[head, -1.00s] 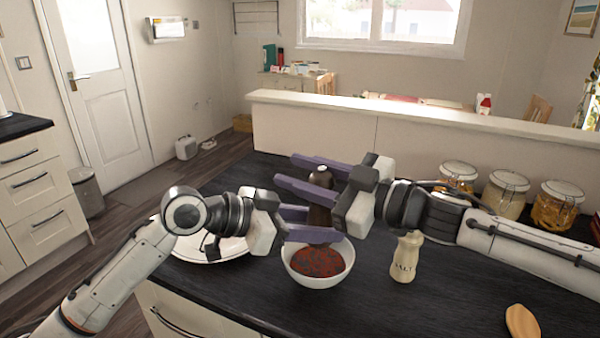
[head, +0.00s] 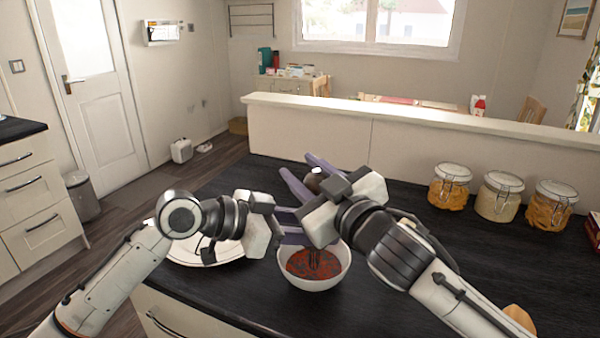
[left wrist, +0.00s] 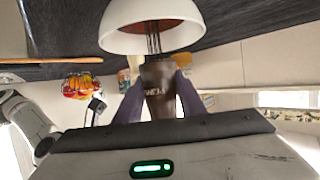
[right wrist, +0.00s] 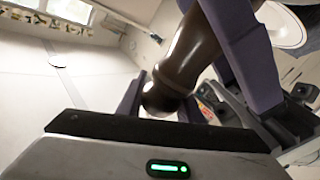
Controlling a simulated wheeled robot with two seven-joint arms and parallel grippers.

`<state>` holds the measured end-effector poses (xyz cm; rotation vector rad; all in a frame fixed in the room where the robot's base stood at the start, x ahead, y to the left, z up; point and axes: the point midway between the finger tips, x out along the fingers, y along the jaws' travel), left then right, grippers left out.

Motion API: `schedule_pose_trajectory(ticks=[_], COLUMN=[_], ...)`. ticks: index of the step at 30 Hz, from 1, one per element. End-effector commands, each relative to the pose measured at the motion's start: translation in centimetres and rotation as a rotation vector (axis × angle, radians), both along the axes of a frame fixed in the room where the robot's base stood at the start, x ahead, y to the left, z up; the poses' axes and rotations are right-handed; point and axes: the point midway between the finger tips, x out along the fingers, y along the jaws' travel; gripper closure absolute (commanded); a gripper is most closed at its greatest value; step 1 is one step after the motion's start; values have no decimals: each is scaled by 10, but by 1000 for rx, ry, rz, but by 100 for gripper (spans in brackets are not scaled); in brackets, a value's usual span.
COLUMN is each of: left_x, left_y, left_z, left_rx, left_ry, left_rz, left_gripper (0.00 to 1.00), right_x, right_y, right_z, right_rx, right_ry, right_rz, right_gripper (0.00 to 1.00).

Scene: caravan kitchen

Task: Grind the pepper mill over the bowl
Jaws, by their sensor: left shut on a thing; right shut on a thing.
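The dark brown pepper mill (left wrist: 158,92) is upright over the white bowl (head: 289,277) and clear of it. My left gripper (head: 296,226) is shut around the mill's body, with a purple finger on each side in the left wrist view. My right gripper (head: 303,178) is shut on the mill's upper part; the mill's rounded top (right wrist: 160,98) shows between its fingers in the right wrist view. Thin dark streaks (left wrist: 153,40) run between mill and bowl. The bowl holds red contents with dark patches. My right gripper hides most of the mill in the head view.
A white plate (head: 188,261) lies left of the bowl, partly behind my left arm. Several lidded glass jars (head: 499,196) stand at the right. A wooden item (head: 520,317) lies at the front right, partly covered by my right arm. The counter behind the mill is clear.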

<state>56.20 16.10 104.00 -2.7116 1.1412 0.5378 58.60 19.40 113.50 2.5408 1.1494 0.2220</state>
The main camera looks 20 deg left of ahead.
Motion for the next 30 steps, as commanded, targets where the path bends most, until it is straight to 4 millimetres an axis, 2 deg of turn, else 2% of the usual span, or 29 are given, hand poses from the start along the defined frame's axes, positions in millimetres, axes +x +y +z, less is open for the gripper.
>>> schedule_pose_trajectory(ticks=[1, 11, 26, 27, 30], left_x=[-1, -1, -2, -2, -1], left_y=[-3, -3, -3, -3, -3], left_z=[1, 1, 0, 0, 0], left_rx=[-3, -3, -2, -1, -2], left_ry=[-1, -1, -1, -1, -1], left_rz=[-6, -8, -9, -8, -6], left_gripper=[86, 86, 86, 86, 86], right_x=[-4, 2, 3, 3, 4], right_y=[4, -1, -4, -4, -4], right_z=[1, 1, 1, 2, 1], right_rx=[9, 7, 7, 7, 6], right_ry=[5, 3, 4, 4, 3], right_rz=[-16, -144, -166, -166, -167], right_gripper=[90, 90, 90, 62, 48])
